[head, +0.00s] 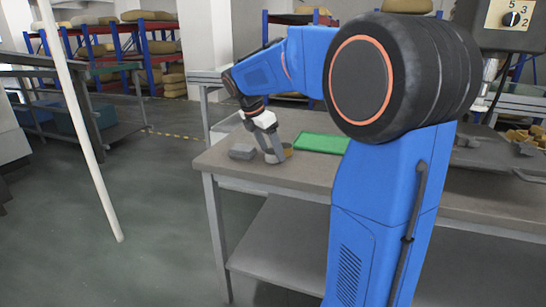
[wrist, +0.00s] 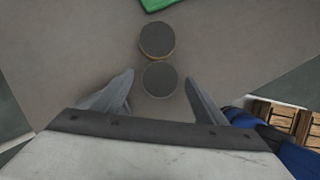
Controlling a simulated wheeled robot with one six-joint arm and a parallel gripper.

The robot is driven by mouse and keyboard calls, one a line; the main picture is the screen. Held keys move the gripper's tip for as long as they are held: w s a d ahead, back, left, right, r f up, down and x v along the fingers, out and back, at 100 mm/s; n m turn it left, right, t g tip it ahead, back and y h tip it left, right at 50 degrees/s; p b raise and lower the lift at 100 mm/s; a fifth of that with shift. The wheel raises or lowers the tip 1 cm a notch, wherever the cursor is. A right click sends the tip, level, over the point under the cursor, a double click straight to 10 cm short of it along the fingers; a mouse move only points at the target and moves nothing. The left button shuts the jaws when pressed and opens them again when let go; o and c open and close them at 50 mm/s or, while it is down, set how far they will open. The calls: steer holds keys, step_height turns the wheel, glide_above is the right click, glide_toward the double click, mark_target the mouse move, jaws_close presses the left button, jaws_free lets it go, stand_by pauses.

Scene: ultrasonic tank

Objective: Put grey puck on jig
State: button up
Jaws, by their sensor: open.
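A plain grey disc, likely the grey puck (wrist: 160,79), lies flat on the table between and just ahead of my open fingertips in the wrist view. A second round dark-topped piece with a yellowish rim (wrist: 157,39) sits just above it there, almost touching. In the head view a yellowish round piece (head: 286,149) shows beside my gripper (head: 272,159), which points down low over the table's left end. My gripper (wrist: 160,77) is open and empty. The grey disc is not clear in the head view. I cannot tell for certain which thing is the jig.
A grey block (head: 243,151) stands left of my gripper on the table (head: 225,168). A flat green tray or mat (head: 320,143) lies to the right; its corner shows in the wrist view (wrist: 158,4). Brownish pieces (head: 525,139) lie at the far right.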

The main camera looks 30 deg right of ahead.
mark_target(271, 152)
steer(key=c, duration=1.4)
step_height(271, 152, up, 10)
